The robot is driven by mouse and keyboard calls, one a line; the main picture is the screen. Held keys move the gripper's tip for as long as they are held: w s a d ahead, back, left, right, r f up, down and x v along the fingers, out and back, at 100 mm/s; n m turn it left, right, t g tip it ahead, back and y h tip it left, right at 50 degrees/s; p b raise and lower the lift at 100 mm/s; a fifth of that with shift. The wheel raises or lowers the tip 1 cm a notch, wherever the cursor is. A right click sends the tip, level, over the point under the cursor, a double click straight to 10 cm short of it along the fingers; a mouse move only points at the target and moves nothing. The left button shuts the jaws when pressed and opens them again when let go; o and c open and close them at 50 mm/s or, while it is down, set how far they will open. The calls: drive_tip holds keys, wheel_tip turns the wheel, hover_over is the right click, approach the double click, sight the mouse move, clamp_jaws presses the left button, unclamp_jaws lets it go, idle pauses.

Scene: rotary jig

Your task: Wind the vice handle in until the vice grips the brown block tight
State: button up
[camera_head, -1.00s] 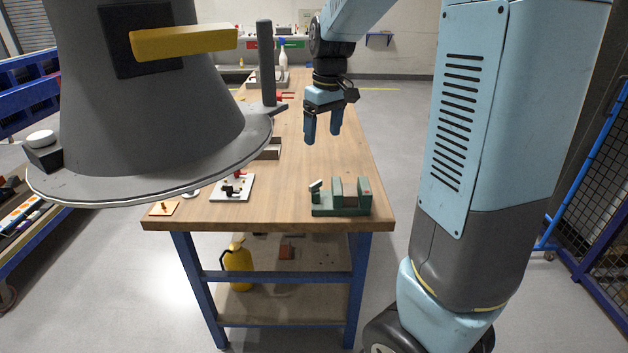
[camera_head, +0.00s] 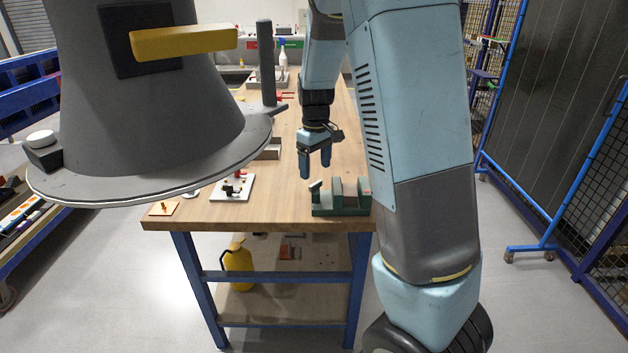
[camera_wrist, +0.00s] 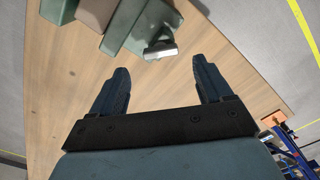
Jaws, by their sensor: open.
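The green vice (camera_head: 340,209) stands on the near end of the workbench, right of its middle. Its small silver handle (camera_head: 315,186) is at the vice's left end. The brown block (camera_head: 350,188) sits between the jaws; I cannot tell whether both touch it. My gripper (camera_head: 315,168) is open and empty, pointing down just above the handle. In the wrist view, the handle (camera_wrist: 160,50) lies ahead of my open fingers (camera_wrist: 161,74), roughly midway across their gap and not between them. The brown block (camera_wrist: 97,13) and green jaws (camera_wrist: 122,28) are cut by the top edge.
A white plate with a black clamp (camera_head: 232,188) and a small orange-tan plate (camera_head: 163,209) lie left of the vice on the workbench (camera_head: 270,213). A grey open box (camera_head: 270,150) stands farther back. Bare wood separates the vice from the white plate.

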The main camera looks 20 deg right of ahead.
sight(315, 183)
drive_tip(key=shift+f, duration=2.6)
drive_tip(key=shift+a, duration=0.1)
drive_tip(key=c, duration=1)
